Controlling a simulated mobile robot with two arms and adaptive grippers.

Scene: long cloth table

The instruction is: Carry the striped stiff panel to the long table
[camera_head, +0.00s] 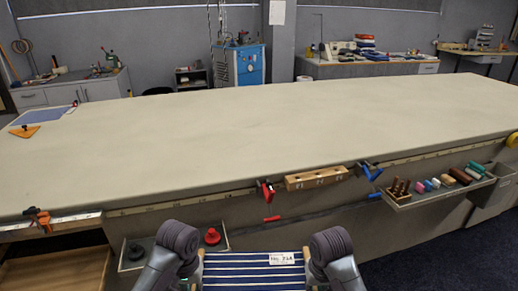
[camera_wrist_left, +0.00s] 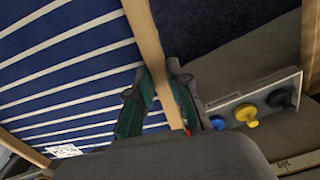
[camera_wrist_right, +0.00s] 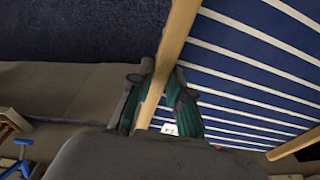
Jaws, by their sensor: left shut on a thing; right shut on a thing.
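The striped stiff panel (camera_head: 255,272) is blue with white stripes and a white label, and shows at the bottom of the head view between my arms. It has wooden edge bars. My left gripper (camera_wrist_left: 160,105) is shut on one wooden bar of the panel (camera_wrist_left: 60,65). My right gripper (camera_wrist_right: 160,100) is shut on the opposite bar of the panel (camera_wrist_right: 250,70). Both fingertips are hidden in the head view. The panel is on the near side of the table's front edge.
A red clamp (camera_head: 266,191), a wooden block (camera_head: 317,178) and a blue clamp (camera_head: 370,172) sit along the table's front edge. An orange clamp (camera_head: 38,218) is at the left, above an open drawer (camera_head: 60,272). A tray of tools (camera_head: 440,187) juts out at right. The tabletop middle is clear.

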